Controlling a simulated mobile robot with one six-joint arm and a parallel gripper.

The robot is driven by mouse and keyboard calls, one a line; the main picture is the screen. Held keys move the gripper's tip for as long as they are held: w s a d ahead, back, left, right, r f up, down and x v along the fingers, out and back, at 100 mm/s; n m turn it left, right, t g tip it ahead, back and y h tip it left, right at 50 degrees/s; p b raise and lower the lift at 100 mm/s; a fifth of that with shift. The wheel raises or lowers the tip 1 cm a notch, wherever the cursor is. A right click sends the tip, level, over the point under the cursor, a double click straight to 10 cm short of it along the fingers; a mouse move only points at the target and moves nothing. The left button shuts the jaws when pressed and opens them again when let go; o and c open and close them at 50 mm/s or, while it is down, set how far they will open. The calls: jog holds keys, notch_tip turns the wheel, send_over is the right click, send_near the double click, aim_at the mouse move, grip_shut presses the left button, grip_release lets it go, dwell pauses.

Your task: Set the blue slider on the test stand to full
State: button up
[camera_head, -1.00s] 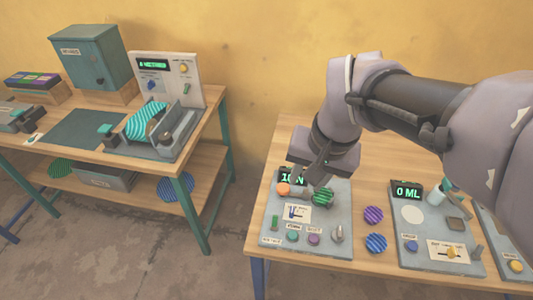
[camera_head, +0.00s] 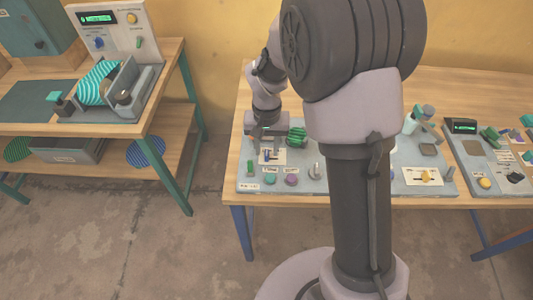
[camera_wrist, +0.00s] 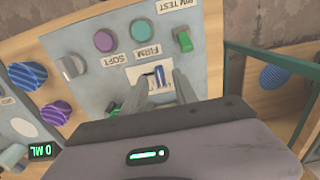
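The test stand (camera_head: 244,180) is a grey panel at the front left of the near table. Its blue slider (camera_wrist: 159,76) sits on a small white scale plate (camera_wrist: 137,75), which also shows in the head view (camera_head: 281,157). My gripper (camera_wrist: 165,81) points down at this plate, with one finger on each side of the blue slider. The fingers look open, with a gap visible between them. Whether a finger touches the slider I cannot tell. In the head view my gripper (camera_head: 268,145) is low over the panel and partly covers the slider. The stand's display is hidden.
A green striped ball (camera_head: 297,137) is close to the right of my gripper. Teal (camera_head: 270,178) and purple (camera_head: 291,180) buttons, a green switch (camera_head: 250,167) and a grey knob (camera_head: 315,171) surround the plate. More panels stand to the right.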

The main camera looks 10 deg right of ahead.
jog(key=shift+f, duration=0.65)
grip_shut()
dwell(0.9)
